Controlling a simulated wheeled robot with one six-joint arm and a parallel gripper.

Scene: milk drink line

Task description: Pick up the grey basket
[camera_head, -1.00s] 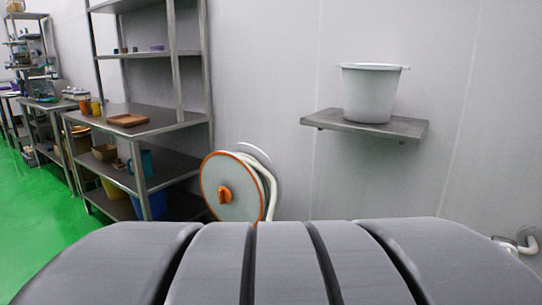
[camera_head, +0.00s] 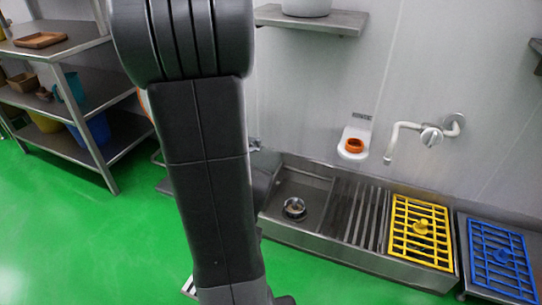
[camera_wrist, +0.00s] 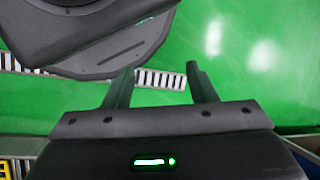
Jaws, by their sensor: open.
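No thing that is clearly a grey basket shows. A pale grey bucket (camera_head: 306,8) stands on a wall shelf (camera_head: 325,20) at the top of the head view; only its lower part is in frame. My gripper (camera_wrist: 160,76) is open and empty in the wrist view, pointing at the green floor, with nothing between its fingers. My own arm fills the middle left of the head view and hides what is behind it. The gripper itself cannot be made out there.
A steel sink (camera_head: 297,190) runs along the wall, with a yellow grid (camera_head: 420,228) and a blue grid (camera_head: 500,256) to its right. A white tap (camera_head: 398,128) is above it. Steel shelving (camera_head: 97,73) stands at left. A floor grate (camera_wrist: 160,80) lies below my gripper.

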